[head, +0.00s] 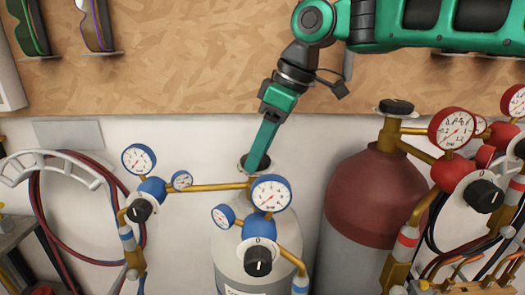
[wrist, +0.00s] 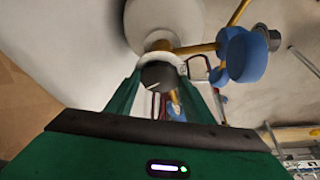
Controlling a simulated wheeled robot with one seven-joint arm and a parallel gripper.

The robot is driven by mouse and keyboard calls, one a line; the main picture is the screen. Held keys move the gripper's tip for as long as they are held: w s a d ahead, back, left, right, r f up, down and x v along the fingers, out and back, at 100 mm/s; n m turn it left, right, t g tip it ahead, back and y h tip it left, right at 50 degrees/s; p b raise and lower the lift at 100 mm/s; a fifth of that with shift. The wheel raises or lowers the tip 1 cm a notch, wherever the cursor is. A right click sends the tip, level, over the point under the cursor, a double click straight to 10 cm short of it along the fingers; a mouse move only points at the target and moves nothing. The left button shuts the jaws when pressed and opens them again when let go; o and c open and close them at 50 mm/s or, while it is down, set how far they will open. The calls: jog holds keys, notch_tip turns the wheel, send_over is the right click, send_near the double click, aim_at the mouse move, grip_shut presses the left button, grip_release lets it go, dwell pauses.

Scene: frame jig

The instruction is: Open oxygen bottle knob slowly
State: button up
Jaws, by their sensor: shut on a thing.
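The oxygen bottle (head: 230,250) is pale grey-white and stands upright, with brass pipes and blue regulators. Its dark top knob (head: 246,165) is mostly hidden behind my gripper (head: 256,158), which reaches down onto it from above. In the wrist view, the round dark knob (wrist: 158,76), with a light mark on its face, sits between the green fingers of my gripper (wrist: 160,82). The fingers are shut on its sides. The bottle's pale body (wrist: 160,15) shows at the top of that view.
Blue-rimmed gauges (head: 271,193) and a black regulator knob (head: 258,261) stand close in front. A red-brown bottle (head: 375,200) with red gauges (head: 452,130) is to the right. A hose coil (head: 75,190) hangs at left. A wooden board (head: 180,70) is behind.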

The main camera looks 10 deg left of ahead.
jog(key=shift+w+d+r, duration=0.1)
jog(key=shift+w, duration=0.2)
jog(key=o, duration=1.1)
jog(key=shift+s, duration=0.1)
jog(key=shift+v, duration=5.25)
jog(key=shift+d, duration=0.1)
